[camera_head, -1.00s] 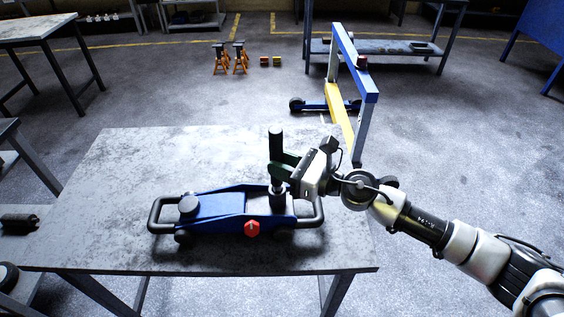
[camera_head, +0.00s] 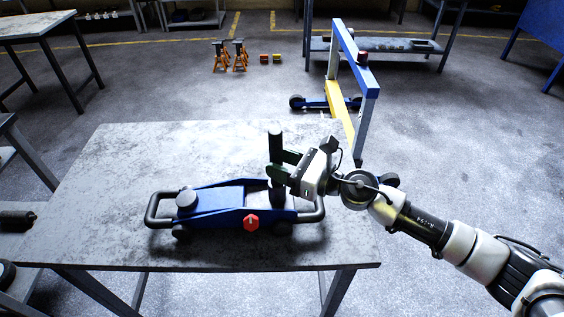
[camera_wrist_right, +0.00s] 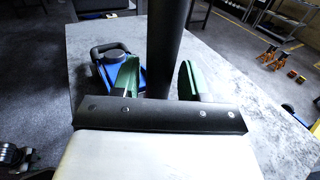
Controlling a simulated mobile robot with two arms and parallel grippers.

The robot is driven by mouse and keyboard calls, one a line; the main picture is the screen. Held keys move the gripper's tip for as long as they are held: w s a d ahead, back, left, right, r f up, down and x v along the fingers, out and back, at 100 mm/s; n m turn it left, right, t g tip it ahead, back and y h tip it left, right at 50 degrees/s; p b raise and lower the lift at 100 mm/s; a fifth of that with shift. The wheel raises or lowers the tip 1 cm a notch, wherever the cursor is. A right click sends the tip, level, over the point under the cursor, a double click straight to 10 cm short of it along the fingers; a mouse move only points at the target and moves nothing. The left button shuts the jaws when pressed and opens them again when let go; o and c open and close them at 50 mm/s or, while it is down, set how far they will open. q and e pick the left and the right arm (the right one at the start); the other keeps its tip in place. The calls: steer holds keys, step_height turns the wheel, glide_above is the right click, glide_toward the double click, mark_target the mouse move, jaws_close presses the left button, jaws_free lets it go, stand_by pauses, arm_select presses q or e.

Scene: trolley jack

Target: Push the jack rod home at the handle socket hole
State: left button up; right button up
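The blue jack (camera_head: 215,206) lies on the grey workbench, with a red knob on its near side. The dark jack rod (camera_head: 275,144) stands upright at the handle socket (camera_head: 277,194) near the jack's right end. Its lower end is hidden at the socket, so I cannot see how deep it sits. My left gripper is not in view.
The workbench (camera_head: 130,165) is bare left of and behind the jack. A blue and yellow frame (camera_head: 350,60) stands on the floor behind my right arm. Orange stands (camera_head: 230,57) are farther back.

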steer(key=shift+o, duration=1.1)
steer(key=shift+s+d+f, duration=0.1)
steer(key=shift+d, duration=0.1)
steer(key=b+v, duration=0.4)
steer(key=v, duration=0.6)
steer(key=shift+s+d, duration=0.15)
steer(key=shift+d, duration=0.05)
